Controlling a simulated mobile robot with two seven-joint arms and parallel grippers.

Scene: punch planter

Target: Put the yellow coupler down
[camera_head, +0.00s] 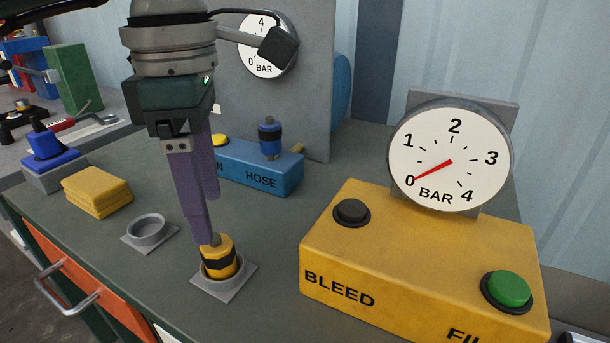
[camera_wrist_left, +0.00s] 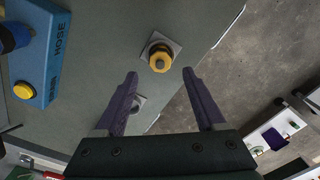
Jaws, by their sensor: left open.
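The yellow coupler (camera_head: 219,262), with a black band and a small grey stem on top, stands upright in a grey ring holder on a square plate (camera_head: 236,283). It also shows in the left wrist view (camera_wrist_left: 159,63), just past the fingertips. My left gripper (camera_head: 208,222) has purple fingers pointing down, spread and empty, above the coupler. In the head view the near fingertip overlaps the coupler's stem; I cannot tell whether they touch. The left wrist view shows both fingers apart (camera_wrist_left: 160,72). My right gripper is not in view.
An empty grey ring holder (camera_head: 148,230) and a yellow block (camera_head: 97,190) are to the left. A blue HOSE box (camera_head: 255,168) with a blue coupler (camera_head: 270,138) stands behind. A yellow BLEED box (camera_head: 420,255) with a gauge (camera_head: 450,160) reading 0 stands right.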

